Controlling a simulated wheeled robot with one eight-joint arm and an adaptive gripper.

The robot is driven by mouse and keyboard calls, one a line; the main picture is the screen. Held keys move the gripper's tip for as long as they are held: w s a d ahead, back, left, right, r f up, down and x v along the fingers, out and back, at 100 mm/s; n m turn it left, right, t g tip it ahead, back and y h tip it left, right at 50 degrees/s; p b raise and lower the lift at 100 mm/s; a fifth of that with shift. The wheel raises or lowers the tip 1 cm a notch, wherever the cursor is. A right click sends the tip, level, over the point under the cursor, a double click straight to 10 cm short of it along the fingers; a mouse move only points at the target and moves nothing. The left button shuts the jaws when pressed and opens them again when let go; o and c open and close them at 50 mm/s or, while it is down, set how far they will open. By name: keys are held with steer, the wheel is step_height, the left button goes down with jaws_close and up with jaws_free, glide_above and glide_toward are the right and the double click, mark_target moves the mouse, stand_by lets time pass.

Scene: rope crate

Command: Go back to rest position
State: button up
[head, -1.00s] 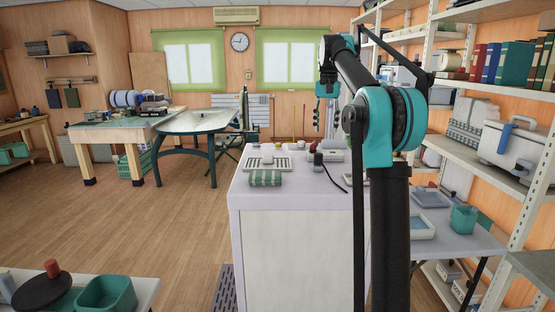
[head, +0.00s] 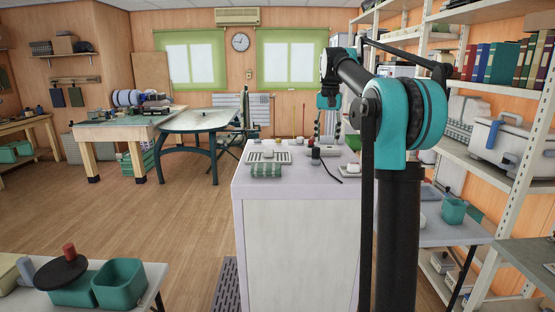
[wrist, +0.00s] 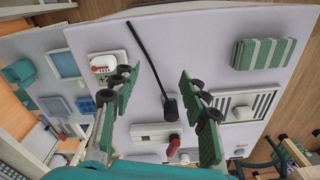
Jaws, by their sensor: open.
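My gripper (head: 328,101) hangs in the air above the far part of the white counter in the head view. In the wrist view my gripper (wrist: 158,78) is open, with two green pads spread apart and nothing between them. Below it on the counter lie a black cylinder with a thin cable (wrist: 169,107) and a white device with a red knob (wrist: 150,132). They look apart from the fingers.
The white counter (head: 300,250) stands in front of me. On it are a green striped block (head: 266,171) and a slatted tray (head: 284,157). Shelving (head: 480,150) stands close on the right. Green bins (head: 118,283) sit at the lower left. Open floor (head: 160,220) lies left of the counter.

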steer(key=s+d+f+n+t, duration=0.1)
steer(key=s+f+n+t, duration=0.2)
steer(key=s+f, duration=3.3)
steer(key=shift+d+n+t, duration=0.2)
steer(key=shift+n+t, duration=0.1)
